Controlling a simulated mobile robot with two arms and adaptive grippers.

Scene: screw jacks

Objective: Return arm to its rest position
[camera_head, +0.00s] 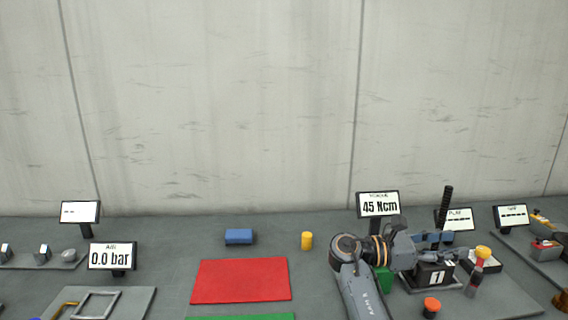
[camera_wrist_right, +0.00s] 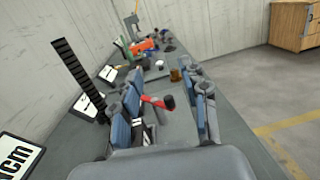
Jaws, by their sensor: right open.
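My right arm (camera_head: 362,290) comes up from the bottom edge in the head view and bends to the right over the bench. Its gripper (camera_head: 436,238) is above and behind a black block marked 1 (camera_head: 435,274). In the right wrist view the gripper (camera_wrist_right: 166,102) is open, with blue-padded fingers wide apart. A red lever with a black knob (camera_wrist_right: 167,102) shows in the gap between them; I see no finger closed on it. A black threaded post (camera_wrist_right: 77,76) stands left of the fingers, and in the head view it rises behind them (camera_head: 446,203). My left gripper is not in view.
Displays reading 45 Ncm (camera_head: 378,206) and 0.0 bar (camera_head: 110,257) stand on the bench. A red mat (camera_head: 241,280), a blue block (camera_head: 239,236) and a yellow cylinder (camera_head: 307,240) are left of my arm. A red-topped button (camera_head: 432,305) stands in front. A concrete wall (camera_head: 215,110) is behind.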

